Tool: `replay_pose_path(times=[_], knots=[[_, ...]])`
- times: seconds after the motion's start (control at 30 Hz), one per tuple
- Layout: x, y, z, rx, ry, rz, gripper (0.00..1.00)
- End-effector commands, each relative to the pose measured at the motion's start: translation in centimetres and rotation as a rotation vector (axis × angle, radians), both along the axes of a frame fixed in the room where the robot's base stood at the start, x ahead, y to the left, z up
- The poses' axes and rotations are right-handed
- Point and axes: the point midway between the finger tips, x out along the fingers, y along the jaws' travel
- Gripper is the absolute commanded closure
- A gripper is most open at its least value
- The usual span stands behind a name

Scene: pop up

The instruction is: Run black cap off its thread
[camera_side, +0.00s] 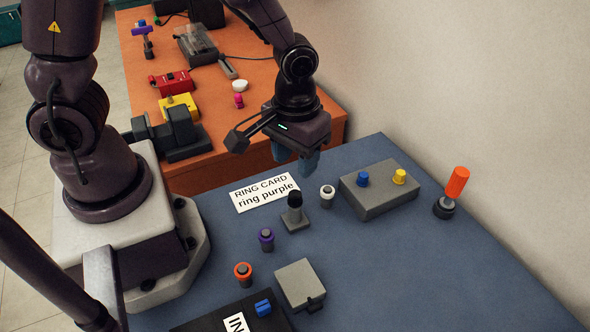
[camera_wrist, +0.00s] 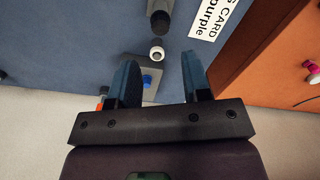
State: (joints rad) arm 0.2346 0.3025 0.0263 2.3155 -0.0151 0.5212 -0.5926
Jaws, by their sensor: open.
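The black cap (camera_side: 294,198) sits upright on top of a grey post with a square grey base (camera_side: 295,219) on the blue table. In the wrist view the black cap (camera_wrist: 160,22) shows near the top centre, beyond the fingertips. Its thread is hidden. My gripper (camera_side: 294,167) is above the table, behind the cap in the side view, with its blue fingers pointing down. In the wrist view my gripper (camera_wrist: 160,66) has its fingers spread wide with nothing held between them. A peg with a white ring (camera_wrist: 157,54) appears between the fingertips, lower down.
The white-ringed peg (camera_side: 327,194) stands right of the cap, near a grey box (camera_side: 378,190) with blue and yellow knobs. A ring card (camera_side: 264,192) lies left. Purple-ringed (camera_side: 266,238) and orange-ringed (camera_side: 243,273) pegs and a grey lidded box (camera_side: 300,283) stand in front.

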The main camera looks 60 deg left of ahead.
Motion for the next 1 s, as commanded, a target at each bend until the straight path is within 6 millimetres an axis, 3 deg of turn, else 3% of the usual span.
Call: replay_pose_path(times=[0.57,0.77,0.83,0.9,1.0], knots=[[-0.2,0.0,-8.3,0.001,0.008,-0.002,0.56],[-0.1,0.0,-8.2,0.000,0.001,-0.003,0.97],[-0.1,0.0,-8.2,0.001,0.001,0.001,0.98],[-0.1,0.0,-8.2,0.002,0.001,0.114,0.98],[-0.1,-0.1,-8.2,0.002,0.000,0.504,0.98]])
